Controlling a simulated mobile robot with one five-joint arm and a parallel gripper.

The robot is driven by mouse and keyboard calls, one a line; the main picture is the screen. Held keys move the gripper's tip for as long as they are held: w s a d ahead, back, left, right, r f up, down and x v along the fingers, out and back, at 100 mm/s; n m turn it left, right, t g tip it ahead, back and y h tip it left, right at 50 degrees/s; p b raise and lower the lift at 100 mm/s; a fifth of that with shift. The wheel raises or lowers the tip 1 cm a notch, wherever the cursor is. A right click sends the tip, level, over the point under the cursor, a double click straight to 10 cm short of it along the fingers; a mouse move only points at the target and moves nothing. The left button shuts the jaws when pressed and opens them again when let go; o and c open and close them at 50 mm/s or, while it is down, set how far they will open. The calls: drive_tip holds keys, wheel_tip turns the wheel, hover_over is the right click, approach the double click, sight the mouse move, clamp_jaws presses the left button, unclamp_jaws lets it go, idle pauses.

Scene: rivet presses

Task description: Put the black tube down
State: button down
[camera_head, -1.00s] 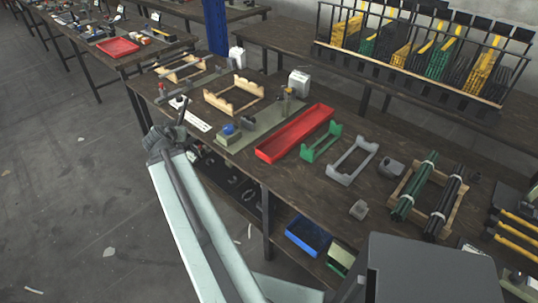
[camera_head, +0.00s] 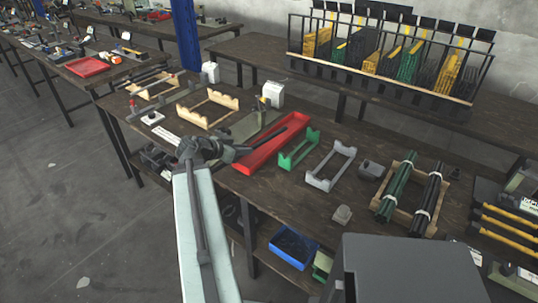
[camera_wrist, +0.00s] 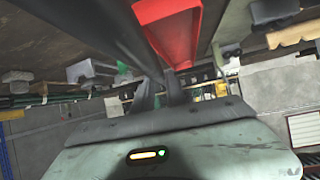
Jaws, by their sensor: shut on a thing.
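My gripper (camera_head: 232,154) is at the front edge of the workbench, beside the red tray (camera_head: 252,158). It is shut on a black tube (camera_head: 272,139), whose free end reaches up and right over the tray. In the wrist view the black tube (camera_wrist: 95,25) runs from the upper left down to the fingers of my gripper (camera_wrist: 162,92). The red tray (camera_wrist: 172,32) is behind it there. I cannot tell whether the tube touches the tray. The part of the tube inside the fingers is hidden.
Right of the tray stand a green cradle (camera_head: 298,149) and a grey cradle (camera_head: 330,166). Farther right, a wooden cradle (camera_head: 403,216) holds bundled green and black tubes. Wooden cradles (camera_head: 207,109) stand at the left. A blue bin (camera_head: 291,247) is on the lower shelf.

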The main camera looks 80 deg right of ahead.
drive_tip(key=shift+s+a+b+x, duration=0.25)
drive_tip(key=shift+b+x, duration=0.65)
drive_tip(key=shift+x, duration=1)
drive_tip(key=shift+s+a+b+x, duration=0.25)
drive_tip(key=shift+b+x, duration=0.6)
drive_tip(key=shift+x, duration=1)
drive_tip(key=shift+s+a+b+x, duration=0.1)
drive_tip(key=shift+s+b+x, duration=0.25)
drive_tip(key=shift+b+x, duration=1.05)
drive_tip(key=shift+s+d+f+p, duration=0.25)
drive_tip(key=shift+d+f+p, duration=0.1)
drive_tip(key=shift+p, duration=0.05)
drive_tip(key=c, duration=1.4)
unclamp_jaws()
drive_tip(key=shift+o, duration=0.2)
